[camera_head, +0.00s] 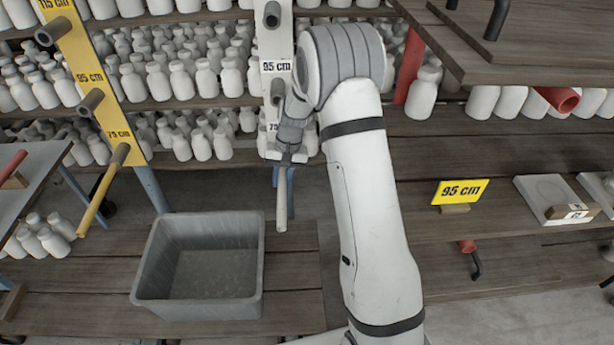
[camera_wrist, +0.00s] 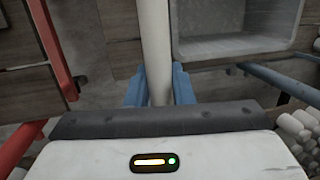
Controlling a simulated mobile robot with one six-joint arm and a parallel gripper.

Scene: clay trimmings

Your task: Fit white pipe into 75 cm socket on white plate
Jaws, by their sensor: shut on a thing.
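The white plate (camera_head: 274,50) stands upright at the back, with sockets along it and labels at 95 cm and, partly covered, 75 cm. The 75 cm socket is hidden behind my gripper. My gripper (camera_head: 285,180) is at the plate's lower end, shut on the white pipe (camera_head: 282,212). The pipe points down and towards the camera. In the wrist view the pipe (camera_wrist: 155,40) runs up between the blue fingers (camera_wrist: 159,88). The pipe's upper end is hidden, so I cannot tell whether it is in the socket.
A yellow plate (camera_head: 80,45) at left holds a yellow pipe (camera_head: 103,192) in its 75 cm socket. A grey bin (camera_head: 147,268) sits below. Shelves of white bottles (camera_head: 205,78) stand behind. A yellow 95 cm sign (camera_head: 460,191) is at right.

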